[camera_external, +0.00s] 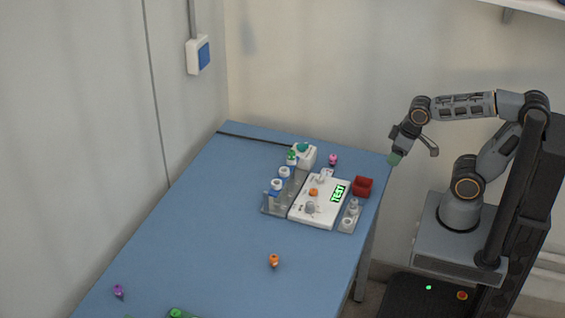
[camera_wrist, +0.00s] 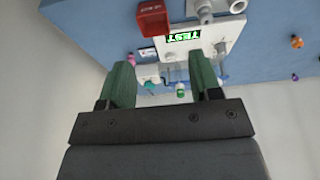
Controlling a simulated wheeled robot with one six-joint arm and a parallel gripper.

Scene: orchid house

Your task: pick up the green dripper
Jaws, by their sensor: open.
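My gripper (camera_external: 395,158) has green fingers and hangs just past the table's right edge, well above the floor. In the wrist view its two fingers (camera_wrist: 161,68) are apart with nothing held between them. A green item (camera_external: 176,313) is cut off by the bottom edge of the external view; I cannot tell if it is the green dripper. A small bottle with a green top (camera_external: 291,158) stands at the back of the grey rack and shows between the fingers in the wrist view (camera_wrist: 180,91). My gripper is apart from both.
The blue table (camera_external: 215,220) carries a white TEST device (camera_external: 307,211), a red box (camera_external: 363,187), a grey rack (camera_external: 270,208) and a white container (camera_external: 309,158). Pink (camera_external: 333,160), orange (camera_external: 274,260) and purple (camera_external: 119,291) small items stand apart. The table's left middle is clear.

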